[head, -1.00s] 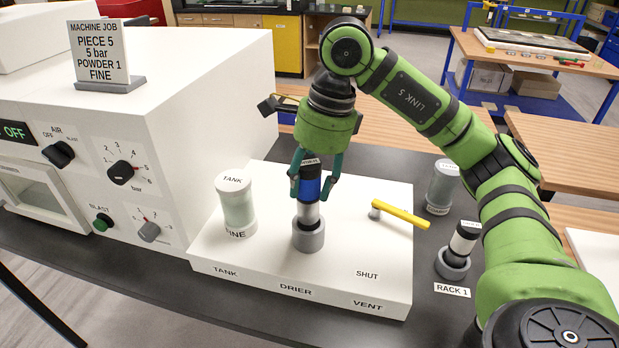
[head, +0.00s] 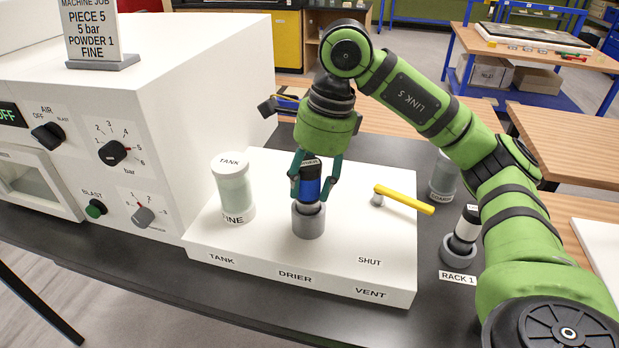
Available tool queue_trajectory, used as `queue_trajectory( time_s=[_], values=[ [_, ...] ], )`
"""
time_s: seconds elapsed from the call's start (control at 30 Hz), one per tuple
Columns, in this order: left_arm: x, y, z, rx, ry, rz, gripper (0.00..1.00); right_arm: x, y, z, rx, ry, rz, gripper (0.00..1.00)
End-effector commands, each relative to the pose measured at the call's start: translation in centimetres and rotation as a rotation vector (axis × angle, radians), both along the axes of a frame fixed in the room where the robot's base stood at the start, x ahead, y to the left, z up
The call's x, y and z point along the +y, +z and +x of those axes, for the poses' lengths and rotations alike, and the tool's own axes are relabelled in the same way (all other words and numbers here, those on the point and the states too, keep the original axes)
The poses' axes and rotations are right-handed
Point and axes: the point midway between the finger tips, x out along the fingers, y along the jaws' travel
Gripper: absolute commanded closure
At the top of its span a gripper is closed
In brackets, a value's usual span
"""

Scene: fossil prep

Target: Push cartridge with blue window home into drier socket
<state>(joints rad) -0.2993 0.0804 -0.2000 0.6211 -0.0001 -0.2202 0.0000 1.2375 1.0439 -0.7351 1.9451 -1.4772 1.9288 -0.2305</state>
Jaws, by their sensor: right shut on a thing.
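The cartridge with the blue window (head: 311,186) stands upright in the head view, with a dark labelled top. Its lower end is inside the grey drier socket (head: 308,221) on the white base; I cannot tell whether it touches the bottom. My left gripper is not in view.
The FINE tank (head: 234,188) stands left of the socket. A yellow vent lever (head: 404,200) lies to the right. Another cartridge (head: 465,231) stands in rack 1, with a second tank (head: 445,178) behind it. The white machine (head: 200,120) rises on the left.

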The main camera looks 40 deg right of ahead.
Motion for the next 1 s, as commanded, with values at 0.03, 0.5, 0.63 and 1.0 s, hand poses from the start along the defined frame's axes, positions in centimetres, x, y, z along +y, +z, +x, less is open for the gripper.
queue_trajectory(
  time_s=[0.03, 0.5, 0.63, 1.0],
  values=[
    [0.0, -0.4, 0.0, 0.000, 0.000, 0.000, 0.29, 0.0, -0.4, 0.0, -0.001, 0.000, 0.000, 1.00],
    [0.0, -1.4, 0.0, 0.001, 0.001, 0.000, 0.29, 0.0, -1.6, 0.0, -0.001, 0.000, 0.000, 1.00],
    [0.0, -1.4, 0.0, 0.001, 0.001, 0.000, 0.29, 0.0, -1.6, 0.0, -0.001, 0.000, 0.000, 1.00],
    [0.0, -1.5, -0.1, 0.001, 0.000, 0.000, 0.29, 0.0, -1.6, 0.0, -0.002, 0.000, 0.001, 1.00]
  ],
)
